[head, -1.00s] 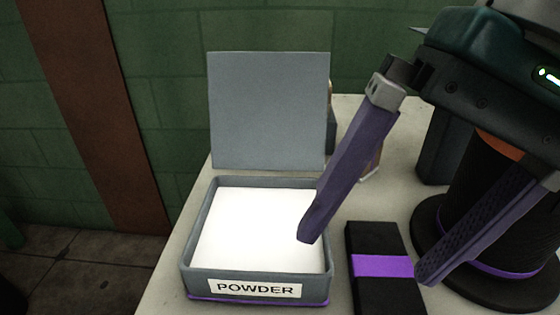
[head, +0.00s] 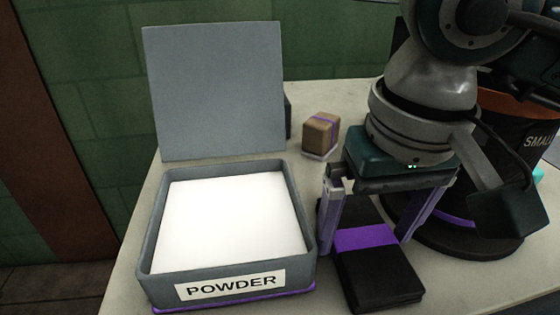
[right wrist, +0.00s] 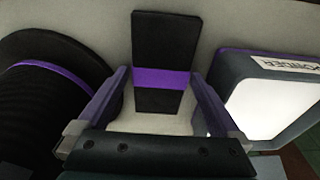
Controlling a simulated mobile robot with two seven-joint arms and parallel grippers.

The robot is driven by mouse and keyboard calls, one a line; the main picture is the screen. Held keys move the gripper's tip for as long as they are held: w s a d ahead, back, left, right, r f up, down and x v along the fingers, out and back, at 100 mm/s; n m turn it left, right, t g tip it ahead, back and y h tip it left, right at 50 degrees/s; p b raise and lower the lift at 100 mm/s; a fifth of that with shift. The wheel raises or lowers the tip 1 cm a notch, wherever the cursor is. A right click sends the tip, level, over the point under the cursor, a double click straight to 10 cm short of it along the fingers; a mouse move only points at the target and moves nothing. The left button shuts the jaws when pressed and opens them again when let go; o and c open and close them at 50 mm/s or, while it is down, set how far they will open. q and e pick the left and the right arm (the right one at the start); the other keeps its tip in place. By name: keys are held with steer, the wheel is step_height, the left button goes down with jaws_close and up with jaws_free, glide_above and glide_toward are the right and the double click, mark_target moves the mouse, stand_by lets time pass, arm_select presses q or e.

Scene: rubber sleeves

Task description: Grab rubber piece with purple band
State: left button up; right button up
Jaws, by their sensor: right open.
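The black rubber piece with a purple band (head: 372,262) lies flat on the table, right of the powder box. It also shows in the right wrist view (right wrist: 163,50), between my fingers and beyond their tips. My right gripper (head: 372,238) is open and points down, with one finger to each side of the piece. In the right wrist view my two fingers (right wrist: 162,80) stand apart with nothing held between them. My left gripper is in neither view.
An open grey box labelled POWDER (head: 158,283), filled with white, stands left of the piece, its lid upright. A black cylinder with a purple band (head: 497,235) stands close on the right. A small brown block (head: 320,133) with a purple band sits behind. The front right table is clear.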

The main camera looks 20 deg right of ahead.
steer(key=shift+f, duration=0.1)
steer(key=c, duration=1.3)
